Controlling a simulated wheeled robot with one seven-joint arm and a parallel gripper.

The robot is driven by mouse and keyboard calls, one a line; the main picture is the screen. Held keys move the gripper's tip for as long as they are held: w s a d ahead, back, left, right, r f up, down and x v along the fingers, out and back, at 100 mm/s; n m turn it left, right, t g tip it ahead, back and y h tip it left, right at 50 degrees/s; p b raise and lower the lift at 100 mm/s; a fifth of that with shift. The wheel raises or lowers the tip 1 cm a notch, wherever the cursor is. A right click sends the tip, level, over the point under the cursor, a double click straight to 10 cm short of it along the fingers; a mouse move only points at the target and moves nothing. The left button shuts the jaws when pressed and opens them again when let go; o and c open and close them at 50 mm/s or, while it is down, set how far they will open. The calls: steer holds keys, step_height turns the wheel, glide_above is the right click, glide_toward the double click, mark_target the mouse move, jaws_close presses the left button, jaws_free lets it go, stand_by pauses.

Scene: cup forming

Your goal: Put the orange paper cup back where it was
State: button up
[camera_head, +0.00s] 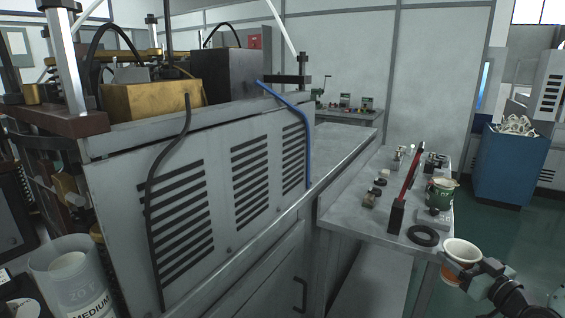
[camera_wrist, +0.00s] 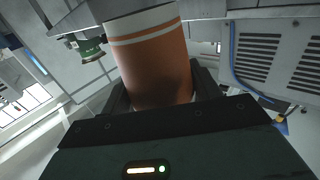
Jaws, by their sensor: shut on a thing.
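The orange paper cup (camera_head: 461,252) has a white rim and a white band, and its open top faces up in the head view. My gripper (camera_head: 484,277) is shut on it at the lower right, just off the front right corner of the grey side table (camera_head: 345,215). In the wrist view the orange cup (camera_wrist: 155,62) fills the middle, between the dark fingers of my gripper (camera_wrist: 160,95).
A large grey machine (camera_head: 225,190) is at the left. A blue bin (camera_head: 508,165) stands behind right, with open floor before it.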

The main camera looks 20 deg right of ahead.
steer(key=w+a+f, duration=0.2)
steer(key=a+f, duration=0.2)
steer(key=a, duration=0.4)
steer(key=w+a+f, duration=0.2)
steer(key=a+f, duration=0.3)
steer(key=a, duration=0.4)
steer(key=w+a+f+y, duration=0.1)
steer(key=a+f, duration=0.3)
steer(key=a, duration=0.5)
steer(key=shift+w+f+n, duration=0.3)
steer(key=shift+w+f, duration=0.05)
steer(key=shift+w, duration=0.15)
steer(key=shift+d, duration=0.1)
steer(key=s+d+r, duration=0.3)
steer(key=d+r, duration=0.3)
steer(key=d, duration=0.3)
steer(key=s+d+r, duration=0.2)
steer(key=d+r, duration=0.4)
steer(key=d, duration=0.4)
steer(key=s+d+r+h, duration=0.1)
steer(key=s+d+r, duration=0.2)
steer(key=d, duration=0.7)
step_height(320, 180, up, 3)
steer(key=shift+s+d+f+m, duration=0.1)
steer(key=shift+s+d+m, duration=0.1)
steer(key=shift+s+m, duration=0.15)
